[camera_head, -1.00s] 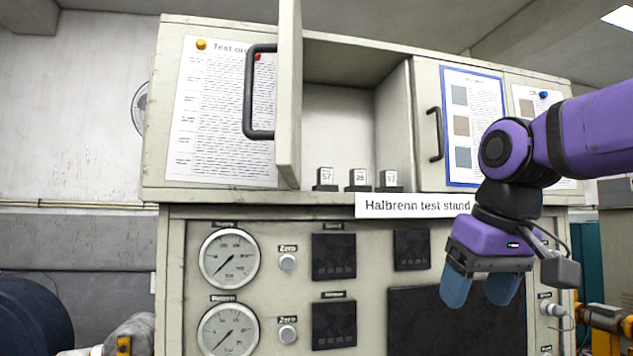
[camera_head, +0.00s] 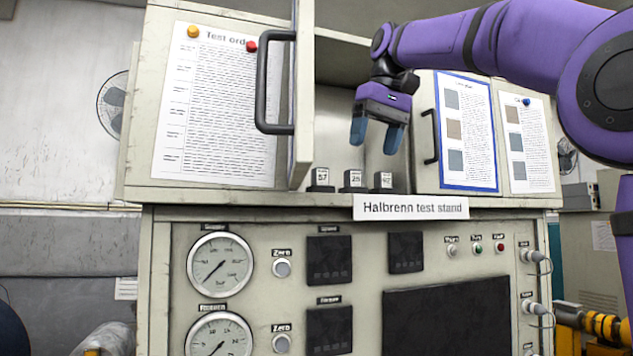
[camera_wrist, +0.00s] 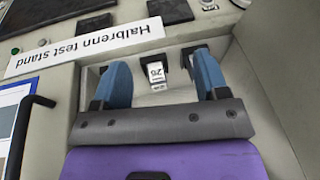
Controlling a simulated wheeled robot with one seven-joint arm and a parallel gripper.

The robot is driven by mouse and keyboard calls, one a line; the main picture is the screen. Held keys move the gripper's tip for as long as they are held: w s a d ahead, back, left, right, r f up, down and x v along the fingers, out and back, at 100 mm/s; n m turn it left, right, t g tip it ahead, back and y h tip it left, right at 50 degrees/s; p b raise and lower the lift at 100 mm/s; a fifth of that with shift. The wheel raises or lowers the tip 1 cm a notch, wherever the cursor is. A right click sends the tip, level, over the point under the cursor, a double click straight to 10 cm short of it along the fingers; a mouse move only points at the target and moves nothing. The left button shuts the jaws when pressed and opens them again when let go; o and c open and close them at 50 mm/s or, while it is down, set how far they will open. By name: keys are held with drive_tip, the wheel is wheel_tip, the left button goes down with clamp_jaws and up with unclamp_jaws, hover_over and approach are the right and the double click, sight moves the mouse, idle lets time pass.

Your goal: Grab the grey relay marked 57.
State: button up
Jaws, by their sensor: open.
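The grey relay marked 57 (camera_head: 320,180) stands upright at the left of a row of three on the open cabinet's shelf. The middle relay, seemingly marked 26 or 28 (camera_head: 353,181), and a right one (camera_head: 384,182) with a hard-to-read number stand beside it. My gripper (camera_head: 375,146) is open and empty, pointing down above the middle and right relays, to the right of the 57. In the wrist view the middle relay (camera_wrist: 157,74) shows between the fingers. The relay beside the right finger (camera_wrist: 188,56) is partly hidden by it.
The open cabinet door (camera_head: 302,100) with its dark handle (camera_head: 267,85) stands just left of the relays. The closed right door (camera_head: 468,130) bounds the opening. The Halbrenn test stand sign (camera_head: 411,207) is on the front edge below.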

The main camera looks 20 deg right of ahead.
hover_over(321, 172)
drive_tip(key=d, duration=0.1)
drive_tip(key=shift+w+d, duration=0.15)
drive_tip(key=shift+w, duration=0.05)
drive_tip(key=shift+w+f, duration=0.15)
drive_tip(key=shift+f, duration=0.2)
drive_tip(key=shift+x, duration=2.2)
drive_tip(key=c, duration=1.1)
